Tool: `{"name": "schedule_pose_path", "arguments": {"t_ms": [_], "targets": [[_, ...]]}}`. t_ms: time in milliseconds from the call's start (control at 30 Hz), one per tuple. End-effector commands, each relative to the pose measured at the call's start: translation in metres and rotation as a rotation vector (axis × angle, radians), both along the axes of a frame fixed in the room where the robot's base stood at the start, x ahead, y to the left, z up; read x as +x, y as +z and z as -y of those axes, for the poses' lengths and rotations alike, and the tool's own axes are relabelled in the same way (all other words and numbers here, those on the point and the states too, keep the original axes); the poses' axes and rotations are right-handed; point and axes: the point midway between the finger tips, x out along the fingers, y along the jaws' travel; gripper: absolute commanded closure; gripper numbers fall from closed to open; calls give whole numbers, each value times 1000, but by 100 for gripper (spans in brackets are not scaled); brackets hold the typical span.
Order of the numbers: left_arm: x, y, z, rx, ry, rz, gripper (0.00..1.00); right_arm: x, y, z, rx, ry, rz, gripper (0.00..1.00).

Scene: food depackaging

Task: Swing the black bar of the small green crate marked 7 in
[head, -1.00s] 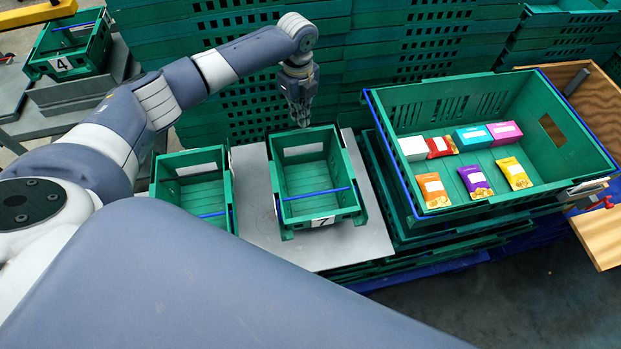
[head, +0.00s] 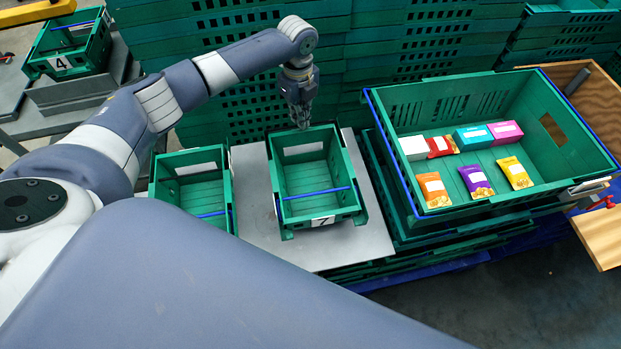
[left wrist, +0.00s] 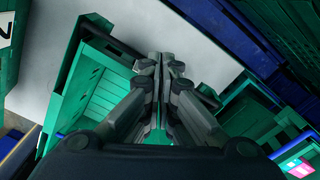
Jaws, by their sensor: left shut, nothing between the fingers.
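The small green crate marked 7 (head: 348,168) stands on a grey board in the middle of the head view. Its label (head: 323,221) is on the near wall. The crate looks empty. My left gripper (head: 302,125) points down at the crate's far rim, shut and empty; I cannot tell whether it touches the rim. In the left wrist view its fingers (left wrist: 165,66) are together, with green crate walls around them. My right gripper is not in view.
A second small green crate (head: 228,190) stands close on the left. A large green crate (head: 585,145) with several packets and boxes is on the right. Stacked green crates (head: 400,40) stand close behind my gripper. A crate marked 4 (head: 98,45) is at far left.

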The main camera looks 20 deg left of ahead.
Motion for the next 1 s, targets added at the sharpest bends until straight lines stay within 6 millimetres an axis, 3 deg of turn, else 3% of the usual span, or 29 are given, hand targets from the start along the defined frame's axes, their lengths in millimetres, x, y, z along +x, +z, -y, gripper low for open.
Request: {"name": "schedule_pose_path", "arguments": {"t_ms": [600, 1000], "targets": [[0, 2, 0, -1, -1, 1, 100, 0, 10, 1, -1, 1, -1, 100], [2, 0, -1, 0, 0, 1, 100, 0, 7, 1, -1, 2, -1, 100]]}}
